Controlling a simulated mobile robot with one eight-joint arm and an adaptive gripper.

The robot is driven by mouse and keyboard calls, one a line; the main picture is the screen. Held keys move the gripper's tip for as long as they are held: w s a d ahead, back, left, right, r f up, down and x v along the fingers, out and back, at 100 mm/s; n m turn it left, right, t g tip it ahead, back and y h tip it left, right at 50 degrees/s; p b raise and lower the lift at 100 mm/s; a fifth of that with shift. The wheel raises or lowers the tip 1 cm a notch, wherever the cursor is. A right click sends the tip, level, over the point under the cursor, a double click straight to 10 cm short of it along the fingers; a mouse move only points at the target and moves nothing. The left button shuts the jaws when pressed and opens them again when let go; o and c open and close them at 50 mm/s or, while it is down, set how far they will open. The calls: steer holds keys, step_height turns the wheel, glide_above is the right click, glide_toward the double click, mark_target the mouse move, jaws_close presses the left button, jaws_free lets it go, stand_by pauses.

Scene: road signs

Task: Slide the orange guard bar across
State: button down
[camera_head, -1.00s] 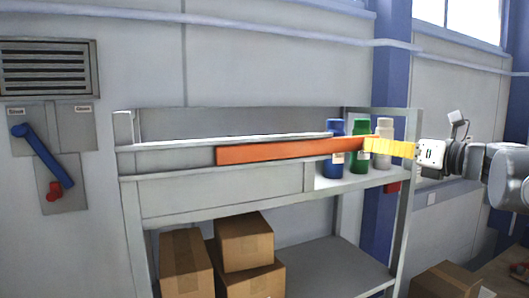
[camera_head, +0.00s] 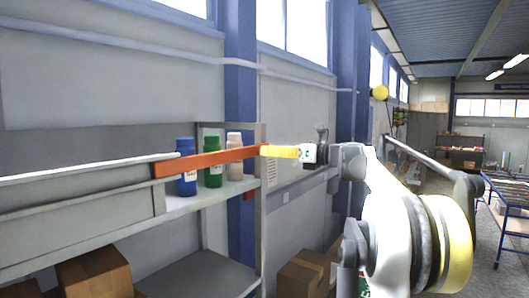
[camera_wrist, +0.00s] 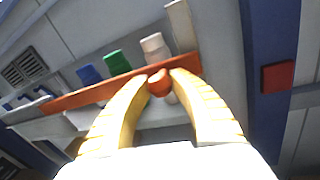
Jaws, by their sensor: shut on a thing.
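The orange guard bar (camera_head: 208,162) runs along the front of the shelf's upper level, in front of the blue, green and pale bottles. Its left end lies near the blue bottle and its right end is by the shelf's right post. My gripper (camera_head: 266,151), with yellow fingers, is at the bar's right end. In the wrist view the bar (camera_wrist: 85,95) crosses in front of the bottles, and my gripper (camera_wrist: 160,76) is shut on a rounded orange knob (camera_wrist: 159,84) at the bar.
The blue bottle (camera_head: 186,168), green bottle (camera_head: 212,163) and pale bottle (camera_head: 235,158) stand on the shelf (camera_head: 200,201). Cardboard boxes (camera_head: 95,273) sit below, and another box (camera_head: 303,272) stands right of the shelf. A red box (camera_wrist: 278,76) is on the wall.

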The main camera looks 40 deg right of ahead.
steer(key=shift+d+r, duration=0.1)
steer(key=c, duration=1.3)
jaws_free()
steer(key=shift+o, duration=1.1)
steer(key=shift+w+d, duration=0.1)
steer(key=shift+d, duration=0.15)
steer(key=shift+a, duration=0.1)
steer(key=shift+s, duration=0.3)
steer(key=v, duration=1.1)
steer(key=shift+s+d, duration=0.2)
steer(key=shift+d, duration=0.1)
